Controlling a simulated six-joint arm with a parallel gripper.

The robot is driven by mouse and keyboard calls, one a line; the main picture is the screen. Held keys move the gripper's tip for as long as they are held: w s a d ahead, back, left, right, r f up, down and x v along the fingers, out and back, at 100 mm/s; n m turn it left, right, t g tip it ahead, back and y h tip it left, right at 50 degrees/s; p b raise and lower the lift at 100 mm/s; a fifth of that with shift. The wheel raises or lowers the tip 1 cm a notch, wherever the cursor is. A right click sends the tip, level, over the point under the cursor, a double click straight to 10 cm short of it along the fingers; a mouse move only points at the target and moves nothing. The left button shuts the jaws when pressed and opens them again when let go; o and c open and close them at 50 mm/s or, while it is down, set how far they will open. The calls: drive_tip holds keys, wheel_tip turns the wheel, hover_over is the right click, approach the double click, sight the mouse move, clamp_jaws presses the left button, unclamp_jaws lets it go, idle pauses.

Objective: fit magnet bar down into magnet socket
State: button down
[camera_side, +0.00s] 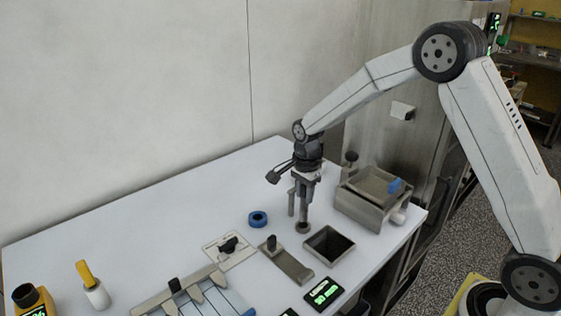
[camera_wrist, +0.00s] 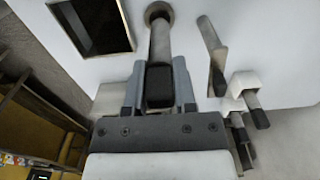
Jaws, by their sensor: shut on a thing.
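My gripper (camera_wrist: 158,88) is shut on the dark grip of the magnet bar (camera_wrist: 161,48), with a finger on each side. In the side view the bar (camera_side: 304,206) hangs upright below my gripper (camera_side: 305,184). The magnet socket is a round dark ring (camera_side: 303,229) on the table, which also shows in the wrist view (camera_wrist: 159,9). The bar's lower end meets the ring's opening in both views. I cannot tell whether the tip is inside or just above it.
A square opening (camera_side: 329,246) lies in front right of the socket, and a grey metal box (camera_side: 357,208) stands behind right. A blue ring (camera_side: 258,219) and a plate with a black knob (camera_side: 285,262) lie left.

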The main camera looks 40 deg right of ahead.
sight(304, 213)
drive_tip(key=shift+f, duration=3.35)
drive_tip(key=shift+f, duration=0.15)
drive_tip(key=shift+c, duration=2.1)
unclamp_jaws()
wheel_tip(304, 213, up, 12)
drive_tip(key=shift+r, duration=0.15)
